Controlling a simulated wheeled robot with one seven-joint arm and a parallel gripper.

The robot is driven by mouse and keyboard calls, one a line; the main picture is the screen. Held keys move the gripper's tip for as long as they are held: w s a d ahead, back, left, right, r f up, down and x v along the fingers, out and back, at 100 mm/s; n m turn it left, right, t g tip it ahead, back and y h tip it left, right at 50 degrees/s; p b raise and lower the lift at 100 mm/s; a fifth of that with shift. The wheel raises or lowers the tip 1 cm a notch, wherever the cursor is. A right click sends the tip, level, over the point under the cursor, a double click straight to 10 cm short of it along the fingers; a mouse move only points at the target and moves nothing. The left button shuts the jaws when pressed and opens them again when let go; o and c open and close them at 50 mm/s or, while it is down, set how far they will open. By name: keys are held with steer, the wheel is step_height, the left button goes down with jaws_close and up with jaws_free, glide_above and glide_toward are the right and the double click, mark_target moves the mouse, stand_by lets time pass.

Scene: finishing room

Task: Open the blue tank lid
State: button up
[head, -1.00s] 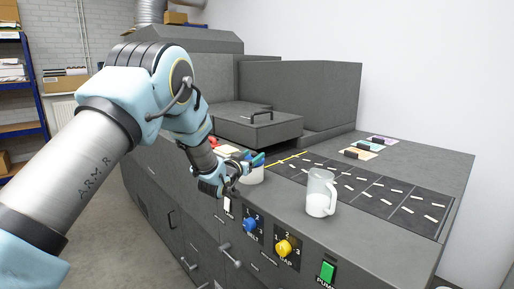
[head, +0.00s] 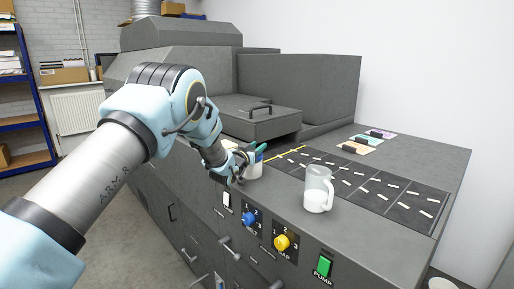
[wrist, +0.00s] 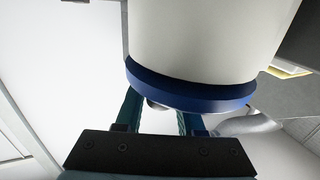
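The blue tank lid shows as a blue rim (wrist: 190,92) on a white cylinder (wrist: 205,40) in the wrist view. A small dark rounded piece, perhaps its knob, shows beside the rim between my fingers. In the head view the white tank (head: 254,171) stands on the grey counter, next to my gripper (head: 254,155), with a little blue at its top. My teal fingers are apart, one on each side of the rounded piece. Their tips are hidden behind the blue rim, and I cannot see them touching the piece.
A clear jug (head: 318,189) stands right of the tank. A grey box with a black handle (head: 260,109) is behind. The dark marked strip (head: 375,190) is at the right.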

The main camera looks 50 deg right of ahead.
jaws_close()
stand_by(1.0)
